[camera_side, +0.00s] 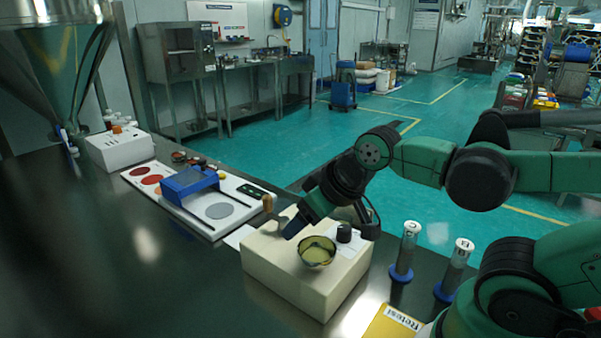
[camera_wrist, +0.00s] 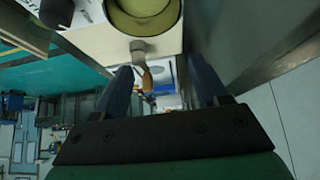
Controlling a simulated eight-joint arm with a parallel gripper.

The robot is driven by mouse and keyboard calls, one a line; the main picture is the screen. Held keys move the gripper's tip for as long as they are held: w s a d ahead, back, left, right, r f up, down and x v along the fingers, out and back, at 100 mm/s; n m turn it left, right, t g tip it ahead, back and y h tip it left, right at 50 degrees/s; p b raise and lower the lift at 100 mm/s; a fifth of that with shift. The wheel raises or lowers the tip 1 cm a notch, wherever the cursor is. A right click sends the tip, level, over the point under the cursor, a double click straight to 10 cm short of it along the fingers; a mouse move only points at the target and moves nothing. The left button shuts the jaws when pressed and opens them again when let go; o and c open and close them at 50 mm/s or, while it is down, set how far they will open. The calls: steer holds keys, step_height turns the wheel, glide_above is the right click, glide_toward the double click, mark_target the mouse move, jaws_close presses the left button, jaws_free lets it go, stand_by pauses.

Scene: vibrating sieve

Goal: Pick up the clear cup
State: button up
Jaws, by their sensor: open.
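The clear cup (camera_side: 317,252) sits on top of a cream box (camera_side: 290,279), near its front edge, and holds something yellow-green. In the wrist view the cup (camera_wrist: 146,14) shows at the top edge, partly cut off. My gripper (camera_side: 296,226) is just above the cream box, behind and left of the cup, tilted downward. In the wrist view my gripper (camera_wrist: 162,85) has its two blue fingers spread apart with nothing held between them. The cup lies beyond the fingertips, outside the jaws. In the side view one finger is mostly hidden.
Two labelled tubes (camera_side: 404,250) (camera_side: 455,268) stand to the right. A white tray with a blue device (camera_side: 189,184) lies left. The dark counter at front left is clear.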

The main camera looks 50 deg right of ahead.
mark_target(342, 219)
steer(key=d+g, duration=0.1)
steer(key=d, duration=0.1)
steer(key=w+d+f+n, duration=0.1)
steer(key=d, duration=0.2)
steer(key=w+d+g, duration=0.1)
steer(key=d, duration=0.2)
steer(key=shift+w+d+f+n+g, duration=0.2)
steer(key=shift+w+f+n+g, duration=0.1)
steer(key=shift+n, duration=0.1)
steer(key=d+f+n, duration=0.1)
steer(key=d, duration=0.2)
steer(key=d+f+g, duration=0.1)
steer(key=d+f, duration=0.1)
steer(key=d, duration=0.1)
steer(key=d+f+n+y, duration=0.1)
steer(key=d, duration=0.2)
steer(key=shift+s+f+n, duration=0.3)
steer(key=shift+s+f, duration=0.05)
steer(key=shift+f, duration=0.05)
steer(key=shift+d+f, duration=0.2)
steer(key=shift+f, duration=0.25)
steer(key=shift+x, duration=2.5)
steer(key=shift+s+a, duration=0.1)
steer(key=c, duration=0.9)
